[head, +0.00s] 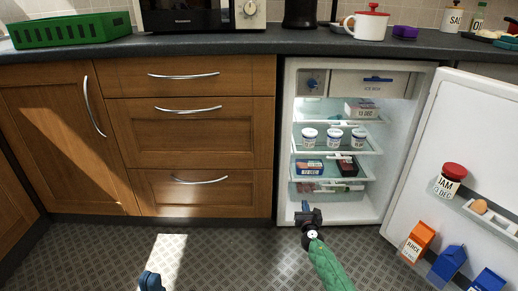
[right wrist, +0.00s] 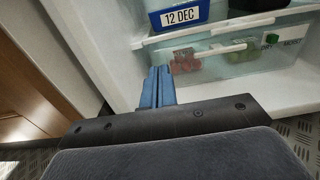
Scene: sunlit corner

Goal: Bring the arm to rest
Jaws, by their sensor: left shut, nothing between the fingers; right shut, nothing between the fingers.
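My right arm comes in from the bottom with a green sleeve. Its right gripper (head: 305,207) is in front of the open fridge's lower front edge. In the right wrist view the blue fingers (right wrist: 158,85) are together with nothing between them, close to the fridge opening by its left wall. My left gripper (head: 151,281) shows only as blue fingertips at the bottom edge of the head view, low over the floor; they are together and empty. The rest of my left arm is out of view.
The fridge (head: 350,208) stands open, with tubs and packs on its shelves. Its door (head: 432,130) swings out right, holding a jam jar (head: 450,180) and cartons (head: 417,241). Wooden drawers (head: 190,135) stand left, under a dark counter (head: 200,44). The floor (head: 230,260) between the grippers is clear.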

